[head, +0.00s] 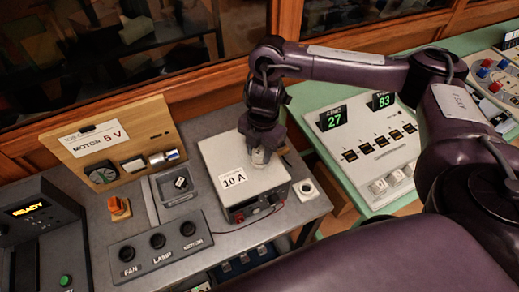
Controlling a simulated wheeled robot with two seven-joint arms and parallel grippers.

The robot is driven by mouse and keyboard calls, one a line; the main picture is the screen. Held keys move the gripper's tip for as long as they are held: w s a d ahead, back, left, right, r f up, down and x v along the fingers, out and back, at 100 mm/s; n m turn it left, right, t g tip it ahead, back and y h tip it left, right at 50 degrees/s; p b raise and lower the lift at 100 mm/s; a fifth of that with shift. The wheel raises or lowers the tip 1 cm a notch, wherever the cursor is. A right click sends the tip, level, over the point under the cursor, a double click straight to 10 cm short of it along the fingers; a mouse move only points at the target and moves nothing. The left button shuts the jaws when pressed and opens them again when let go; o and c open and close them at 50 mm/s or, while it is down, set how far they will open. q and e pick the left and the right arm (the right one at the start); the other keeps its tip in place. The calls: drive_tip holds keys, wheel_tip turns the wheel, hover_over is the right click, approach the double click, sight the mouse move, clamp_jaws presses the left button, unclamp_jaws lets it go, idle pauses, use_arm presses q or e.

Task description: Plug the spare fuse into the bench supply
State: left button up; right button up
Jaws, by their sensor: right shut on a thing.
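The bench supply (217,156) is a pale-topped box with a "10 A" label and a dark front, standing on the grey bench. My right gripper (261,143) points down over the rear right part of its top. It is shut on a small pale cylindrical piece (260,156), which looks like the spare fuse. The fingers hide most of this piece. I cannot tell whether its lower end is in a socket or only at the top surface. My left gripper is not in view.
A small grey tray (161,190) holds a dark-and-white piece. A white block with a dark round spot (307,189) sits right of the supply. A three-knob panel (160,250), an orange part (119,208) and a wooden motor board (110,125) stand left. A green table (310,98) lies right.

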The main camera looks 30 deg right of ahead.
drive_tip(key=shift+f, duration=0.25)
drive_tip(key=o, duration=1.5)
drive_tip(key=shift+r+p, duration=3.55)
drive_tip(key=shift+p, duration=0.15)
